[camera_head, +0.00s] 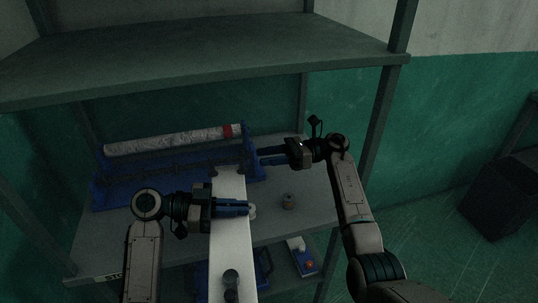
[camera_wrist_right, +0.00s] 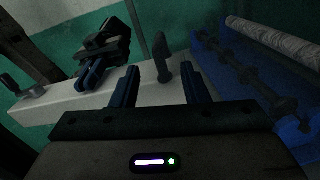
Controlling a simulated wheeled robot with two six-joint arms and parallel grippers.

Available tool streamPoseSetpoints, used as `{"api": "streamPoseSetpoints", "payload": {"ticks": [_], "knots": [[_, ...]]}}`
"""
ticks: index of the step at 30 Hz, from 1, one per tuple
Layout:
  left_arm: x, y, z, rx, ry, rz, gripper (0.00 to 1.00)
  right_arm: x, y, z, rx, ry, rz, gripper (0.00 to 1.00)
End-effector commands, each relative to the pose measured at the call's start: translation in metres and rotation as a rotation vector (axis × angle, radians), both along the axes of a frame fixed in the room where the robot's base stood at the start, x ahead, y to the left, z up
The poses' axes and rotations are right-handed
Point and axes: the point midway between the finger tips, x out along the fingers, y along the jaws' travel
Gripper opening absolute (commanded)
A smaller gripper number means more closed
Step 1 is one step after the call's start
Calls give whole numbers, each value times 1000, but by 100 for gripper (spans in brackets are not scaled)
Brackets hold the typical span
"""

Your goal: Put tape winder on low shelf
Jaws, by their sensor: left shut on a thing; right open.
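The long white bar with upright dark knobs, which I take to be the tape winder (camera_head: 231,245), lies lengthwise in the middle of the head view, above the shelf. Its far knob (camera_wrist_right: 162,72) stands in front of my right gripper in the right wrist view. My left gripper (camera_head: 249,209) reaches across the bar and is shut at a small pale part near its middle; the fingertips partly hide the grip. It also shows in the right wrist view (camera_wrist_right: 92,78). My right gripper (camera_head: 262,157) is open, its fingers pointing toward the far knob, apart from it.
A blue stand (camera_head: 120,192) carrying a wrapped roll (camera_head: 175,140) fills the back left of the shelf (camera_head: 310,205). A small round item (camera_head: 288,201) stands to the right. An upper shelf (camera_head: 200,60) overhangs. A lower shelf holds a blue-and-white box (camera_head: 303,258).

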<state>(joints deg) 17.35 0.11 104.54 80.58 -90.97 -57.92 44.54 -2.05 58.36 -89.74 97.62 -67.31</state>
Motion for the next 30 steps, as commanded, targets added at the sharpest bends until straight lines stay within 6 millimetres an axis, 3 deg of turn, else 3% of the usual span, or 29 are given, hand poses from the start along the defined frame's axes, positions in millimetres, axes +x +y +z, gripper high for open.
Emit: {"api": "streamPoseSetpoints", "payload": {"ticks": [5,21,30], "knots": [[0,0,0,-1,0,0,0,0,14,4,-2,19,2,41],[0,0,0,-1,0,0,0,-15,105,4,0,17,2,41],[0,0,1,-1,0,0,0,-17,119,4,-2,16,0,41]]}}
